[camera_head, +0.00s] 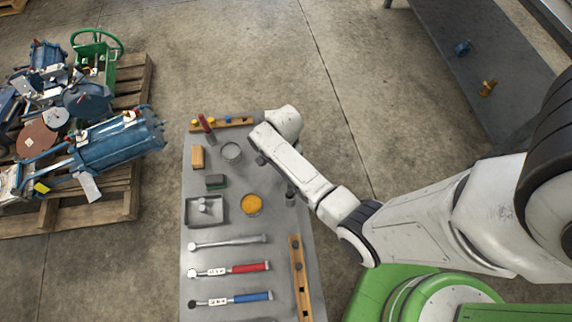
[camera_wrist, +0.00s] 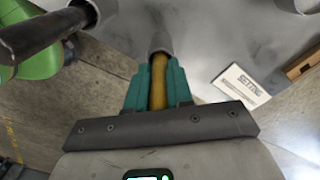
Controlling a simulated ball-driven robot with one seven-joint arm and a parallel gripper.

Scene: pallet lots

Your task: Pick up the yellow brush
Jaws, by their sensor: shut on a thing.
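The yellow brush (camera_wrist: 158,88) shows in the wrist view as a yellow-brown handle between the teal fingers of my gripper (camera_wrist: 158,82). The fingers are shut on it from both sides. A grey cylindrical piece (camera_wrist: 160,43) lies just beyond the fingertips, in line with the handle; I cannot tell whether it belongs to the brush. In the head view my wrist hangs over the far right part of the grey workbench (camera_head: 228,225). The fingers and brush are largely hidden there by my arm.
On the bench are a wooden rack (camera_head: 236,122), a wooden block (camera_head: 198,158), a round clear dish (camera_head: 231,151), a grey tray (camera_head: 190,219), a yellow-filled dish (camera_head: 252,204), a red-handled wrench (camera_head: 248,268) and a blue-handled wrench (camera_head: 250,297). A loaded pallet (camera_head: 130,200) stands left.

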